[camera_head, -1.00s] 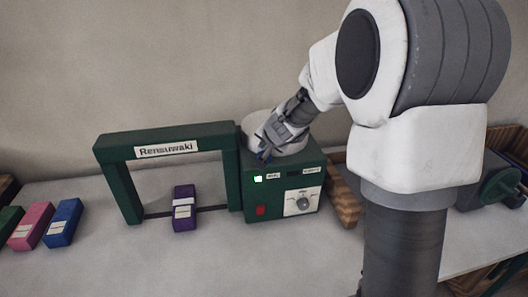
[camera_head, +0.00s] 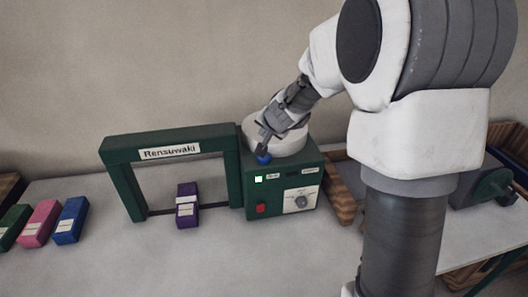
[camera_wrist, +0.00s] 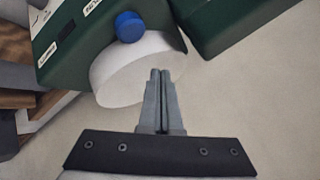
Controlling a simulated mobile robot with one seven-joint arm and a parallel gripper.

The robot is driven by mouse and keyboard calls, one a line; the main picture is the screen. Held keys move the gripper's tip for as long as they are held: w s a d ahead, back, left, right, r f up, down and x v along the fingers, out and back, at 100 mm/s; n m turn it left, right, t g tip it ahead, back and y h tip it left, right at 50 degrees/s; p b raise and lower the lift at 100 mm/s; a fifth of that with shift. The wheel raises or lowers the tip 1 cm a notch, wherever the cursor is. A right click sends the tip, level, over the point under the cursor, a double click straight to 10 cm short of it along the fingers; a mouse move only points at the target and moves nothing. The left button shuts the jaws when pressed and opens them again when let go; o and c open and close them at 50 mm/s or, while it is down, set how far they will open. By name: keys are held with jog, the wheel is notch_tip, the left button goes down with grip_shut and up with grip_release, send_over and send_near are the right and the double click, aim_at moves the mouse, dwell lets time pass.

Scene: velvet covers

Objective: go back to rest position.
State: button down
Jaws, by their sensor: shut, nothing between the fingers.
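My gripper (camera_head: 264,147) is above the green machine (camera_head: 283,205), close to a blue round knob (camera_head: 263,159) on its top. In the wrist view my gripper (camera_wrist: 160,73) is shut with its fingers together and empty. There the blue knob (camera_wrist: 129,27) stands clear of the fingertips, beside a white round part (camera_wrist: 128,75) of the machine.
A green frame (camera_head: 120,155) labelled "Rensuwaki" stands left of the machine, with a purple box (camera_head: 187,206) in its opening. Blue (camera_head: 70,220), pink (camera_head: 40,223) and green (camera_head: 14,226) boxes lie at the left. A wooden crate (camera_head: 342,190) is at the right.

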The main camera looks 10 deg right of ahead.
dwell(0.6)
jog(key=shift+s+a+r, duration=0.15)
jog(key=shift+s+r, duration=0.05)
jog(key=shift+r, duration=0.1)
jog(key=s+a+r+n+g+y, duration=0.1)
jog(key=s+a+r+n, duration=0.2)
jog(key=s, duration=0.5)
jog(key=s+a+r+n+y, duration=0.1)
jog(key=s+r+n, duration=0.1)
jog(key=s+r, duration=0.4)
jog(key=s+d+f+n+g+h, duration=0.1)
jog(key=s+d, duration=0.1)
jog(key=s, duration=0.8)
jog(key=s+d+n+g+h, duration=0.1)
jog(key=s+d+h, duration=0.1)
jog(key=s, duration=0.8)
jog(key=shift+d+f+n+g, duration=0.25)
jog(key=shift+f+n+g, duration=0.05)
jog(key=shift+f+n, duration=0.1)
jog(key=shift+r, duration=0.1)
dwell(0.4)
